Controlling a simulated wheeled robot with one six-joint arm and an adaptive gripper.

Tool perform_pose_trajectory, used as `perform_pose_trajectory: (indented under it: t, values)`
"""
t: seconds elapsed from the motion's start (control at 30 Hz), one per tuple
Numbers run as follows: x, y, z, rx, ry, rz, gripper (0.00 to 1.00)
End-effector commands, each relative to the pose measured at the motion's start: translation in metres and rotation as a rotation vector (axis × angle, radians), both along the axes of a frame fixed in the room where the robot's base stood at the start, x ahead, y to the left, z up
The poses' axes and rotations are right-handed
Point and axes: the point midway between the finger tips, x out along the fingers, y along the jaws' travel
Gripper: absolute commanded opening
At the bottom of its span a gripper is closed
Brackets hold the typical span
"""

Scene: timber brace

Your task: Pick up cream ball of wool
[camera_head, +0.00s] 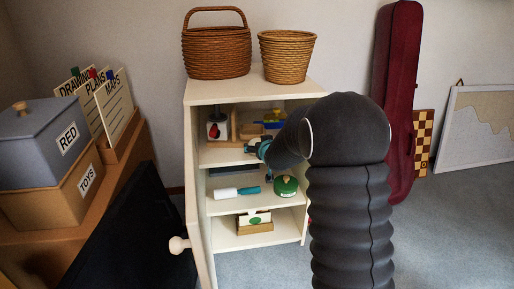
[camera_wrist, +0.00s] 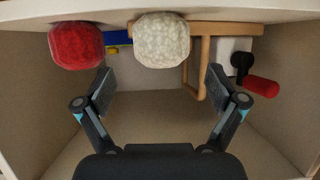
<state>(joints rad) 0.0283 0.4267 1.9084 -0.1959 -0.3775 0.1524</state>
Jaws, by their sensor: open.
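The cream ball of wool (camera_wrist: 162,40) is a speckled pale ball at the upper middle of the wrist view, inside a shelf compartment. My gripper (camera_wrist: 160,92) is open and empty, its two fingers spread apart. The ball shows between and beyond the fingertips, apart from them. In the head view my gripper (camera_head: 260,149) reaches to the upper compartment of the cream shelf unit (camera_head: 250,91). I cannot make out the cream ball there; my arm covers part of the compartment.
A red ball (camera_wrist: 76,45) lies beside the cream one, near a blue and yellow object (camera_wrist: 117,38). A wooden frame (camera_wrist: 205,60) and a red-handled object (camera_wrist: 260,86) are on the other side. Compartment walls enclose my gripper. An open door with a knob (camera_head: 179,245) stands at left.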

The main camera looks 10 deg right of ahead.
Motion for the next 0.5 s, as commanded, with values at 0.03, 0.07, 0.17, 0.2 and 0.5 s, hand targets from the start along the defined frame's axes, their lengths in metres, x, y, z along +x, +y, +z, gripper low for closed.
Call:
perform_pose_trajectory:
  t: [0.03,0.07,0.17,0.2,0.5]
  values:
    - [0.003,0.0,-0.002,0.0,0.001,0.0,0.95]
    - [0.004,0.0,-0.002,0.0,0.001,0.0,0.95]
    - [0.007,0.001,-0.004,0.0,0.001,0.0,0.95]
    - [0.01,0.001,-0.005,0.0,0.001,0.0,0.95]
    - [0.042,0.005,-0.021,0.001,0.001,0.0,0.95]
